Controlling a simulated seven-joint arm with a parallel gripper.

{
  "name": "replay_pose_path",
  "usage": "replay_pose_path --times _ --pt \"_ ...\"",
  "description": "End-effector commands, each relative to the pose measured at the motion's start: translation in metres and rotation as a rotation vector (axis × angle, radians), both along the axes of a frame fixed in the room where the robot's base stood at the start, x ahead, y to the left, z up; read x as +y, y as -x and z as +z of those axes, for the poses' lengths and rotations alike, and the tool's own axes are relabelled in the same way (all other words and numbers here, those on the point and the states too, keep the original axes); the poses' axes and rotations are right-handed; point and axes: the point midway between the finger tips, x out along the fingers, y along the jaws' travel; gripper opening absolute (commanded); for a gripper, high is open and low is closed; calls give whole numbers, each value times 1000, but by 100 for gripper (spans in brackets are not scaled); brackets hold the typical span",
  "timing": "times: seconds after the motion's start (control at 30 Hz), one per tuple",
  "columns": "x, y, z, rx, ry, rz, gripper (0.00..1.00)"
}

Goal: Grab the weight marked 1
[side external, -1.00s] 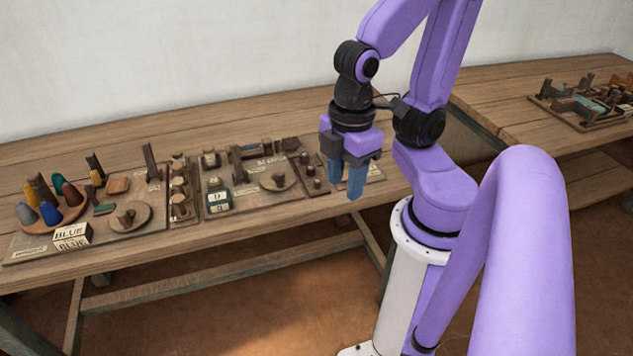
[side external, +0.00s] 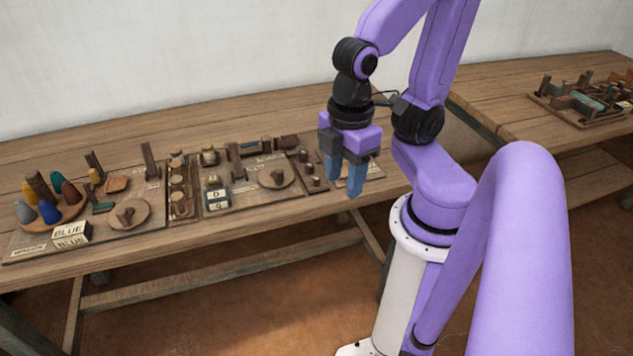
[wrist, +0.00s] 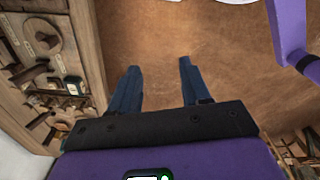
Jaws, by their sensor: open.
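Small dark knob-like pieces (side external: 309,170) stand in a short column on the narrow board just left of my gripper in the side view. They may be the weights, but they are too small to read, so I cannot tell which is marked 1. My gripper (side external: 343,186) points down by the front edge of the table, to the right of these pieces, with its blue fingers apart and empty. In the wrist view my gripper (wrist: 159,66) is open, with only brown floor between its fingertips.
The wooden table (side external: 120,140) carries boards with a round disc (side external: 277,177), lettered blocks (side external: 216,199), a BLUE-labelled block (side external: 71,235) and several coloured cones (side external: 49,211). Another table with a tray (side external: 585,103) stands at right. The wrist view shows a disc (wrist: 42,38) at left.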

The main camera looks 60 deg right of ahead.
Motion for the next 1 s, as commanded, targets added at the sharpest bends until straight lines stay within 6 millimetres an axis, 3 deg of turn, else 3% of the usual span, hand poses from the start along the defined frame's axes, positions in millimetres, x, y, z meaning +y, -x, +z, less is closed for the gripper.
replay_pose_path --times 0.37,1.0 --pt "0 -1 -5 4 25 11 50" --pt "-18 -28 -107 7 728 437 50"
